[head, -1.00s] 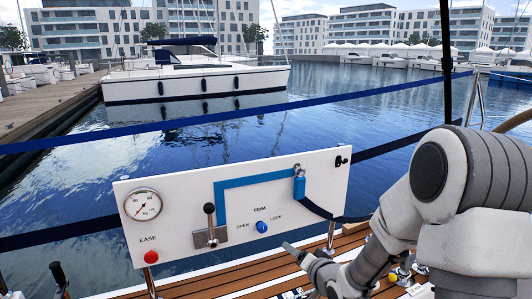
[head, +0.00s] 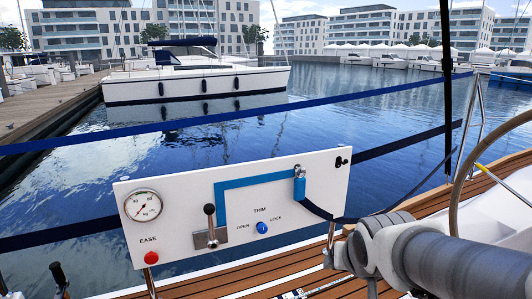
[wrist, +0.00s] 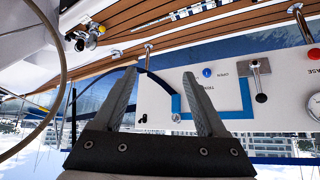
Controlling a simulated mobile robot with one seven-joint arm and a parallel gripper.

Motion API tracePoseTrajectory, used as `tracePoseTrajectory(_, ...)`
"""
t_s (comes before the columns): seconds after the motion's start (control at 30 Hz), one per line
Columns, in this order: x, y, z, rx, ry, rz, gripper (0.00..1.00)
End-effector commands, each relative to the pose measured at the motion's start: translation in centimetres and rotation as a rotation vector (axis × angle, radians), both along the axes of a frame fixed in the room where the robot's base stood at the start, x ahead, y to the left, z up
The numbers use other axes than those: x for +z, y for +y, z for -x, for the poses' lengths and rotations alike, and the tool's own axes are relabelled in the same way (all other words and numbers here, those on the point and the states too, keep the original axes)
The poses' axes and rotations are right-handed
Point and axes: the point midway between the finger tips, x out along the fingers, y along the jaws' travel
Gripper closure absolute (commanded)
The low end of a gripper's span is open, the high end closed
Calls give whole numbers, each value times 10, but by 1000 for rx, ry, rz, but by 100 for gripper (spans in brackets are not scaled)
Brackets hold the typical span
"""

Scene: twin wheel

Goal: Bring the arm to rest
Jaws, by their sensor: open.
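My gripper (wrist: 159,73) is open in the wrist view. Its two dark grey fingers stand apart with nothing between them. In the head view my arm (head: 450,262) reaches in from the lower right, low beside the panel's right end. The fingers cannot be made out there. The white control panel (head: 185,222) has a gauge (head: 143,206), a red EASE button (head: 151,258), a lever (head: 210,228) and a blue TRIM knob (head: 262,228). The wrist view shows the panel upside down, partly behind the right finger. The gripper appears apart from it.
A steering wheel rim (head: 470,165) is at the right, also at the left of the wrist view (wrist: 58,60). Blue lifeline straps (head: 240,121) run behind the panel. The teak deck (head: 500,190) lies below.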

Motion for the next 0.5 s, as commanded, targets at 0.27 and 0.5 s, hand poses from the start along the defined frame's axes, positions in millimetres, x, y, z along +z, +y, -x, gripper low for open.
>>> tracePoseTrajectory(0.27, 20, 4, 81, 64, 119, 21, 26)
tracePoseTrajectory(0.5, 47, 12, 138, 146, 211, 9, 26)
